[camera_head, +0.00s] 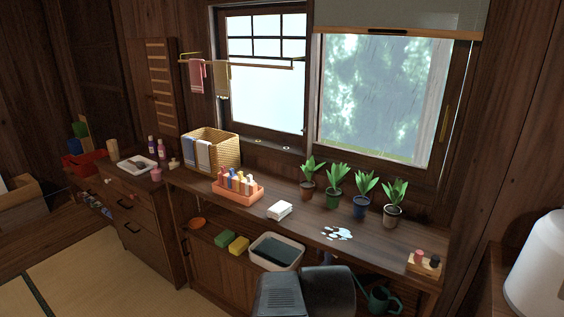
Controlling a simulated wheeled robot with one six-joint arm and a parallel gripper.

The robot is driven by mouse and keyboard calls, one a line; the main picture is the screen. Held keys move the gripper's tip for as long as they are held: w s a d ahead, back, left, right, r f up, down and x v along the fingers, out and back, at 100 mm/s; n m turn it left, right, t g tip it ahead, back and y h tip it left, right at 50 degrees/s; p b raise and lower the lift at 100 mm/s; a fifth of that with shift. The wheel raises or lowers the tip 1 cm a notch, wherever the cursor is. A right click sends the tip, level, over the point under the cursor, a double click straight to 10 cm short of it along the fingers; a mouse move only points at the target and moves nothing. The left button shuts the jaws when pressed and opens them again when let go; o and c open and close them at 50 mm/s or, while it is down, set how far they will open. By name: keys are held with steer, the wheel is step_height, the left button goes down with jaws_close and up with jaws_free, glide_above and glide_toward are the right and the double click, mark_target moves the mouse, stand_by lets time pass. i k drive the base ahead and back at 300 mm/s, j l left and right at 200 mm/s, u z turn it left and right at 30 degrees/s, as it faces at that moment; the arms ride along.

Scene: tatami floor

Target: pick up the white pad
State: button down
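The white pad (279,211) looks like a small folded white stack. It lies on the dark wooden counter (300,222) below the window, near its front edge, to the right of the orange tray (238,191) of bottles. Nothing covers it. Dark grey parts of my arm show at the bottom middle of the view, below and in front of the counter. My gripper's fingers do not show.
A pale wet patch (336,233) lies right of the pad. Several potted plants (334,190) stand behind. A small wooden holder (424,264) is at the right end. A wicker basket (225,150) stands at the left. A shelf below holds a basin (262,258).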

mark_target(280, 210)
steer(key=i+j, duration=1.25)
steer(key=z, duration=0.05)
